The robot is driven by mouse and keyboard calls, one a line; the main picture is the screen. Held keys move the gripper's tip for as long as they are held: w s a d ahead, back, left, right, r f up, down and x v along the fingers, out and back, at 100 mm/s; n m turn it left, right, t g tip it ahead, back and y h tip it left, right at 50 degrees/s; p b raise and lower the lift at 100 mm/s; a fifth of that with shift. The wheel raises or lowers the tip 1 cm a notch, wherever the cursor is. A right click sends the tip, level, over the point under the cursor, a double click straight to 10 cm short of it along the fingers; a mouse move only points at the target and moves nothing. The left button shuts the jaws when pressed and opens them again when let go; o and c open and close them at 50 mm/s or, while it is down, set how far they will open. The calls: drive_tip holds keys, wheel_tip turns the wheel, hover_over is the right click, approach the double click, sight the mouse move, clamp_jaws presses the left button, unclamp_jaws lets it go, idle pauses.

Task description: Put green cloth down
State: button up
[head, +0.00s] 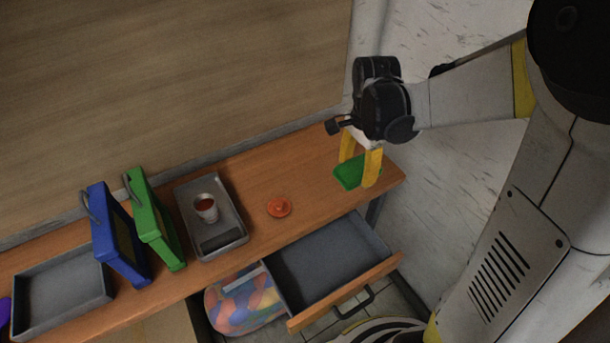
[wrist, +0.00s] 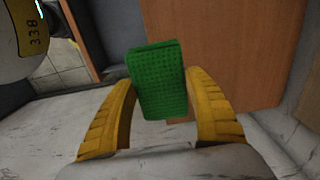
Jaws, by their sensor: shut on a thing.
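The green cloth (head: 348,176) is a small folded, textured block at the right end of the wooden table, by the wall. My gripper (head: 357,172) points down with its yellow fingers on either side of the cloth and is shut on it. In the wrist view the cloth (wrist: 160,80) sits between the fingertips (wrist: 162,78), with the brown tabletop behind it. The cloth is at or just above the tabletop; I cannot tell whether it touches.
A red-orange lid-like disc (head: 279,208) lies left of the cloth. A grey tray (head: 233,220) holds a cup (head: 206,208). Green (head: 165,235) and blue (head: 122,250) cases stand farther left.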

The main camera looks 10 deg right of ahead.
drive_tip(key=b, duration=0.3)
hover_over(325, 177)
wheel_tip(325, 177, down, 7)
drive_tip(key=shift+r, duration=0.2)
drive_tip(key=shift+f+b, duration=0.95)
drive_tip(key=shift+f, duration=0.9)
drive_tip(key=shift+f, duration=0.25)
drive_tip(key=o, duration=1)
drive_tip(key=shift+r, duration=0.1)
drive_tip(key=shift+o, duration=0.2)
drive_tip(key=shift+r, duration=0.1)
